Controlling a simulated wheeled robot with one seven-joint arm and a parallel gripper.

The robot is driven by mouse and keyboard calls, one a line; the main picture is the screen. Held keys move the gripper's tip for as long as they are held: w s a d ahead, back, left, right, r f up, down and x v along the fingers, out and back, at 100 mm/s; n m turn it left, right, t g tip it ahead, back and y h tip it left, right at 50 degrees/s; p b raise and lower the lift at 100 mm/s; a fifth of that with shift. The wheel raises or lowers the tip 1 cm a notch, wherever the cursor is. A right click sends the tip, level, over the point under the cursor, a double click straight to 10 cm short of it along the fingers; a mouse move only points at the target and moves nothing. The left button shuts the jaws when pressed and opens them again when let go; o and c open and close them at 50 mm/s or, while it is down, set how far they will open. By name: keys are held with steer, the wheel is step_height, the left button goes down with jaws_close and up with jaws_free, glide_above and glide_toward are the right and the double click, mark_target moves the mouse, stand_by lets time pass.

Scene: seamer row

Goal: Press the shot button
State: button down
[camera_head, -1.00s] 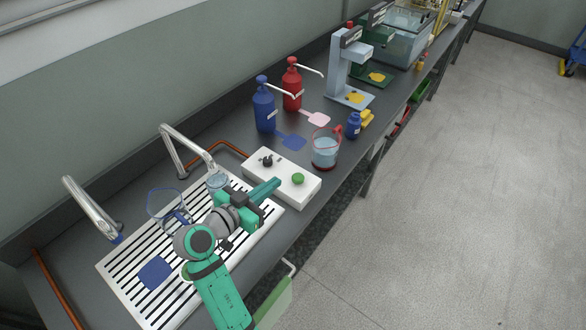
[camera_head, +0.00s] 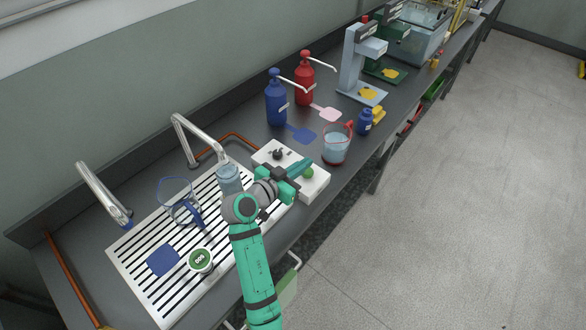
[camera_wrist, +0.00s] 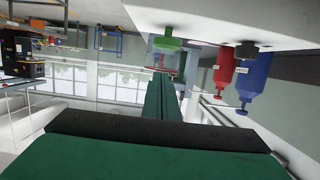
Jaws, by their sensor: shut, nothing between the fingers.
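The white box (camera_head: 315,188) stands on the bench with a round green button (camera_head: 308,173) at its right end and a dark knob (camera_head: 278,154) farther left. No lettering on it is readable. My gripper (camera_head: 300,168) is shut and empty, its fingertips close beside the green button in the head view. In the wrist view, which looks upside down, the green button (camera_wrist: 168,43) and the knob (camera_wrist: 246,51) stick out from the white box (camera_wrist: 220,18). My shut fingers (camera_wrist: 161,82) point toward the button. I cannot tell whether they touch it.
A beaker (camera_head: 336,148) with liquid stands just behind the box. A blue pump bottle (camera_head: 276,100), a red pump bottle (camera_head: 304,80) and a small blue bottle (camera_head: 365,121) stand farther back. A slotted white drain tray (camera_head: 128,262) lies left, under curved taps (camera_head: 195,135).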

mark_target(303, 175)
steer(key=shift+a+f, duration=0.15)
steer(key=shift+f, duration=0.7)
steer(key=shift+a+f, duration=0.1)
steer(key=shift+f, duration=0.7)
steer(key=shift+f, duration=1.1)
steer(key=shift+d, duration=0.1)
